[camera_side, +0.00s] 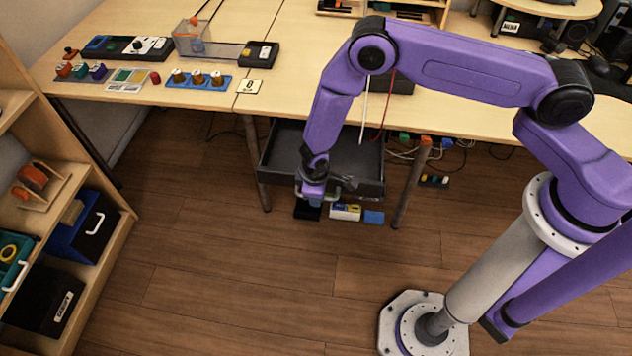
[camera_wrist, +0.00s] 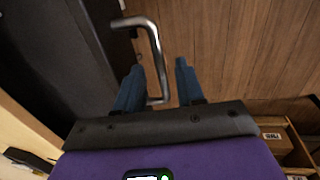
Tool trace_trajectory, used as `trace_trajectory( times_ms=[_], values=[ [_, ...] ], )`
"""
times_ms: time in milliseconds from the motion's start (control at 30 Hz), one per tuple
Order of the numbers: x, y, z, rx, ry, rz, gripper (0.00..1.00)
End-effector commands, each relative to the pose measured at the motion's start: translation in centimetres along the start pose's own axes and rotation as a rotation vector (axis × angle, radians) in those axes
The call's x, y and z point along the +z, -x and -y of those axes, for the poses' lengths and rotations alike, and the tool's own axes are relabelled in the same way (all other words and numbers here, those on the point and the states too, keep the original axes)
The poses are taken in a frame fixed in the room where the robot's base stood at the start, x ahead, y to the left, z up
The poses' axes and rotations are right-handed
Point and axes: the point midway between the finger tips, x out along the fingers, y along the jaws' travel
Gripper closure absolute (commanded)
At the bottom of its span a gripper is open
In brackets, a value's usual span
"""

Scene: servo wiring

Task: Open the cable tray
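The cable tray (camera_side: 280,152) is a dark grey drawer under the table. It stands pulled out, and its empty-looking inside shows in the side view. Its dark front also fills the left of the wrist view (camera_wrist: 50,60). A grey metal bar handle (camera_wrist: 151,42) sticks out from that front. My gripper (camera_wrist: 160,66) is open, with one blue finger on each side of the handle bar. The bar looks closer to the left finger; I cannot tell if they touch. In the side view my gripper is at the tray's front, and the fingers are mostly hidden.
The wooden table (camera_side: 290,60) overhangs the tray, with a table leg (camera_side: 411,185) close to its right. Small boxes (camera_side: 345,211) show below the tray. A shelf unit (camera_side: 110,240) stands at the left. The wooden floor (camera_side: 230,270) in front is clear.

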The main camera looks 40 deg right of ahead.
Motion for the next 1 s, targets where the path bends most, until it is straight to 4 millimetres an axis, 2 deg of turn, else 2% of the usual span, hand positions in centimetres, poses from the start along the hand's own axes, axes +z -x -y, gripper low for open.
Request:
trace_trajectory(
  times_ms=[167, 1000],
  values=[
    [-0.1, 1.8, 0.0, 0.000, 0.002, -0.002, 0.62],
    [-0.1, 15.3, 0.1, 0.001, 0.001, -0.003, 0.62]
  ],
)
